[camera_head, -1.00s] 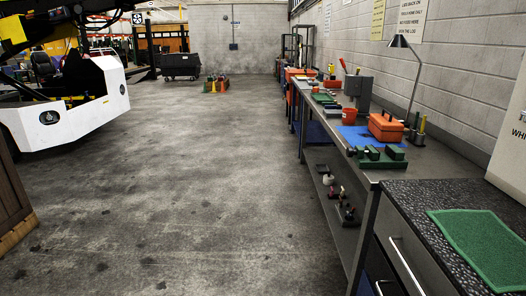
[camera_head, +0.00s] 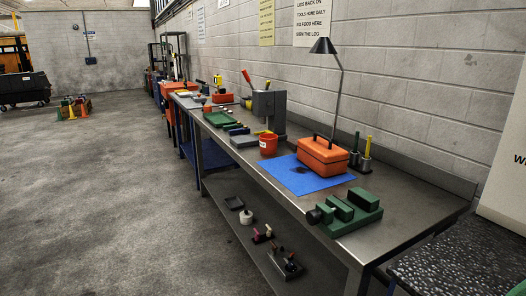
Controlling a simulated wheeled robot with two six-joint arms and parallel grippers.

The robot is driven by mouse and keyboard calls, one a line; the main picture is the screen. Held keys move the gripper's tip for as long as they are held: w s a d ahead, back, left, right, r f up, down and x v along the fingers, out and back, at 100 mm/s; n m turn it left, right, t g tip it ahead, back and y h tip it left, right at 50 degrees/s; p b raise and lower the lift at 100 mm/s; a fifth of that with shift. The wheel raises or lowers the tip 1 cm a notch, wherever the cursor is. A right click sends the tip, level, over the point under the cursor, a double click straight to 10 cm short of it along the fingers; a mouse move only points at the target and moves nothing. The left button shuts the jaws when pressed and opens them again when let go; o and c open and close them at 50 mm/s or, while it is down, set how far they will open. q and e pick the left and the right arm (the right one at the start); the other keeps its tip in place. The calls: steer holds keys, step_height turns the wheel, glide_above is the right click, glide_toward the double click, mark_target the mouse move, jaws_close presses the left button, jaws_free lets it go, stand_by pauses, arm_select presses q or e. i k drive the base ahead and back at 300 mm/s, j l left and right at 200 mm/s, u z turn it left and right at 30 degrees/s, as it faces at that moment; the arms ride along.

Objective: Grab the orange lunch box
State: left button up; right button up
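The orange lunch box (camera_head: 322,157) is a closed box with a dark handle on top. It sits on the blue mat (camera_head: 298,183), towards its back right, on the long metal workbench (camera_head: 408,212). Neither of my grippers shows in the head view, so nothing of mine is near the box there.
A green vise (camera_head: 347,213) stands at the bench's front edge, right of the mat. A red bucket (camera_head: 268,144), a desk lamp (camera_head: 335,95) and holders with tools (camera_head: 361,158) surround the box. A dark speckled counter (camera_head: 455,262) lies at the near right. Open floor (camera_head: 100,200) fills the left.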

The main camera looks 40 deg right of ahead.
mark_target(327, 159)
steer(key=i+z, duration=0.1)
steer(key=i, duration=0.85)
steer(key=i+j, duration=0.2)
steer(key=i, duration=0.7)
steer(key=z, duration=0.5)
steer(key=i+z, duration=0.1)
steer(key=z, duration=0.9)
steer(key=i+j+z, duration=0.1)
steer(key=z, duration=0.35)
